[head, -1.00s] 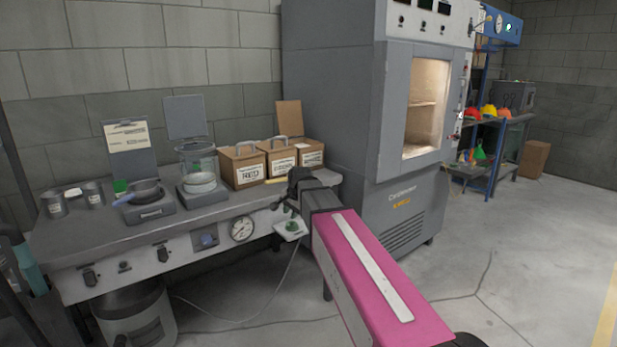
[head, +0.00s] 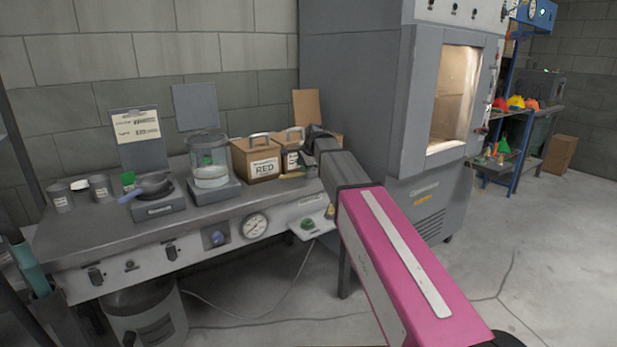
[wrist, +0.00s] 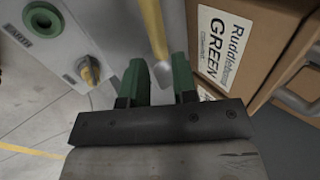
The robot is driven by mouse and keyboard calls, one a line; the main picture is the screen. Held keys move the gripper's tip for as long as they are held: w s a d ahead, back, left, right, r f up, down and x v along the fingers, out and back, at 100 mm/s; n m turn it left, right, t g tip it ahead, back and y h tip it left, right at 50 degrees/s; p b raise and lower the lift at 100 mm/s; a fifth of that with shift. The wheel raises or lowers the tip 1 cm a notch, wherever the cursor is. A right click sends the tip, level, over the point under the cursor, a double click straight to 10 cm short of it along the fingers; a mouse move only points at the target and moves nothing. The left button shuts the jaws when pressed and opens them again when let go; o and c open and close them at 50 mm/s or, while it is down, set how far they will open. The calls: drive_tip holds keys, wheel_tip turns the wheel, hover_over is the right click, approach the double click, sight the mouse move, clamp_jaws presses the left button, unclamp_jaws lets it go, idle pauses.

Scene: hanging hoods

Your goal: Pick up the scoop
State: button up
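A yellow handle (wrist: 152,28), which looks like the scoop's, shows in the wrist view with a pale rounded end just ahead of my gripper. Its far part leaves the top of that view, so no bowl shows there. In the head view a small yellowish piece, likely the same scoop (head: 291,176), lies on the bench in front of the boxes. My gripper (wrist: 159,78) has its two green fingers apart, with the handle's end lined up with the gap between them. Nothing is visibly held. In the head view the arm partly hides my gripper (head: 306,162).
A box marked RED (head: 264,167) stands beside the scoop, and a GREEN-labelled box (wrist: 228,45) is close right of my fingers. A dark pan with a blue handle (head: 150,187) and a glass vessel (head: 209,160) stand further left. A tall grey cabinet (head: 350,90) is behind my arm.

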sight(299, 173)
drive_tip(key=shift+x, duration=2.8)
drive_tip(key=shift+s, duration=0.2)
drive_tip(key=shift+c, duration=0.2)
clamp_jaws()
